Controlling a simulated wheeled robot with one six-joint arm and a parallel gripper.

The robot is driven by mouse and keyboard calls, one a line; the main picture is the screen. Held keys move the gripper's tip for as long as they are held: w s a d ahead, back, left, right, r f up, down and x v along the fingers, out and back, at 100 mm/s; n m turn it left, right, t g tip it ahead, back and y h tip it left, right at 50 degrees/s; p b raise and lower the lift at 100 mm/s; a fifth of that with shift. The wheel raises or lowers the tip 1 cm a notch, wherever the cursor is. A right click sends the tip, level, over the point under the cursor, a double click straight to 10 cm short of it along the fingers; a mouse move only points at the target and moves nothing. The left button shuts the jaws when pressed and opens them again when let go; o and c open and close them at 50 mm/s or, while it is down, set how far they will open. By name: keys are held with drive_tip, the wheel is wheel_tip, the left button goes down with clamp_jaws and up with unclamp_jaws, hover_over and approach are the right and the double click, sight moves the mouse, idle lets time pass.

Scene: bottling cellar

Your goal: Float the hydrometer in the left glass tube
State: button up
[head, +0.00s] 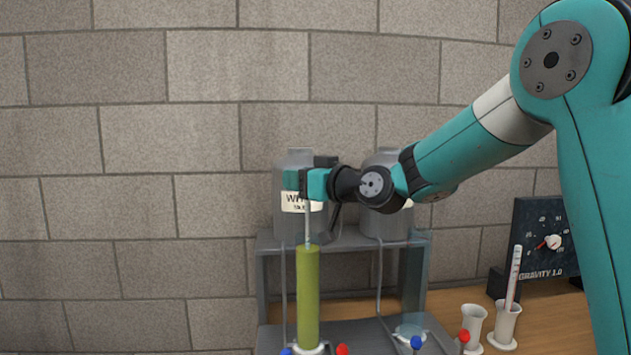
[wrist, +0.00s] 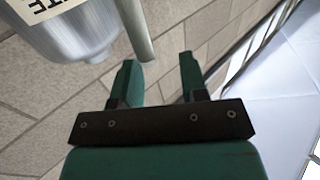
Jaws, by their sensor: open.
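The left glass tube (head: 308,295) stands upright on the stand and holds yellow-green liquid. A thin pale stem, which looks like the hydrometer (head: 308,228), rises upright out of its top. Its lower part is hidden in the liquid, and I cannot tell whether it floats or rests on the bottom. My gripper (head: 305,184) is at the top of the stem, high above the tube. In the wrist view the fingers (wrist: 158,65) are apart with nothing held. The stem's end (wrist: 140,40) shows just beyond the fingertips, nearer the left finger.
A clear right tube (head: 416,275) stands on the same grey stand (head: 345,242). Two grey tanks, one labelled white (head: 285,220), are behind. To the right are an empty white holder (head: 473,325), another with a red-marked instrument (head: 513,280), and a gravity dial (head: 550,240). Red and blue knobs line the front.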

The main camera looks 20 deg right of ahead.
drive_tip(key=b+v, duration=0.5)
drive_tip(key=v, duration=1.2)
drive_tip(key=shift+b, duration=0.3)
drive_tip(key=shift+s, duration=0.1)
drive_tip(key=s+a+f+n+g+p, duration=0.1)
drive_tip(key=s+a+f+g+p, duration=0.1)
drive_tip(key=s+a+f+g, duration=0.4)
drive_tip(key=s+a+f+n+g+p, duration=0.1)
drive_tip(key=s+a+f+g+p, duration=0.2)
drive_tip(key=a, duration=0.5)
drive_tip(key=s+a+f+g+h+p, duration=0.1)
drive_tip(key=s+f+g, duration=0.5)
drive_tip(key=s, duration=0.6)
drive_tip(key=g+h+p, duration=0.1)
drive_tip(key=h, duration=0.1)
drive_tip(key=shift+h, duration=0.3)
drive_tip(key=shift+s+a, duration=0.1)
drive_tip(key=shift+a, duration=0.05)
idle(2.7)
